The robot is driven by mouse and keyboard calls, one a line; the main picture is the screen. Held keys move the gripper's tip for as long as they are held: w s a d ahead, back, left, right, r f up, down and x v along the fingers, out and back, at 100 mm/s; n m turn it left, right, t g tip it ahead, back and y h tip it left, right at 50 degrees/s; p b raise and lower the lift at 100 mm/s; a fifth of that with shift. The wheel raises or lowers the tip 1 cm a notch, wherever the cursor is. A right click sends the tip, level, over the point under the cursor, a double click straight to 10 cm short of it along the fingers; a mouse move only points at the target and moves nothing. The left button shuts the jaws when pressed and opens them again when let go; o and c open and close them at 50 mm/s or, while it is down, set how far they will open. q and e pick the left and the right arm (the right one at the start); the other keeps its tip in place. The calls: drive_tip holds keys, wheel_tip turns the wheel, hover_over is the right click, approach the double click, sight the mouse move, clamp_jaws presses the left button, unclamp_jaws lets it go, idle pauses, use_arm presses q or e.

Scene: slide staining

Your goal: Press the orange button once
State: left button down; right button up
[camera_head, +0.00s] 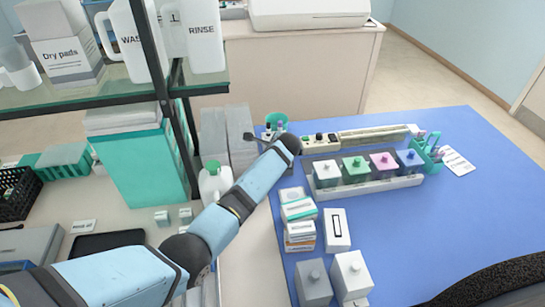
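A narrow pale control strip (320,140) with several small dark and light knobs or buttons lies at the back of the blue mat, beside a long tray. I cannot make out which of these is the orange button; they are too small. My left arm reaches in from the lower left, and its dark wrist end is just left of the strip. A thin dark piece that looks like part of my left gripper (250,137) sticks out to the left of the wrist. The rest of that gripper is hidden, and its opening does not show. My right gripper is not in view.
A white rack (368,187) holds several lidded staining jars in front of the strip. A glass shelf (110,92) with jugs is at the left.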

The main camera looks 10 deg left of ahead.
use_arm(q)
drive_tip(key=shift+f, duration=0.2)
idle(0.4)
drive_tip(key=shift+f+b, duration=0.4)
drive_tip(key=shift+f, duration=0.3)
idle(0.4)
drive_tip(key=shift+r, duration=0.1)
drive_tip(key=shift+r+p, duration=1.15)
drive_tip(key=shift+p, duration=0.15)
drive_tip(key=shift+r+p, duration=1.5)
drive_tip(key=shift+p, duration=0.05)
drive_tip(key=shift+r+p, duration=0.6)
drive_tip(key=shift+r, duration=0.45)
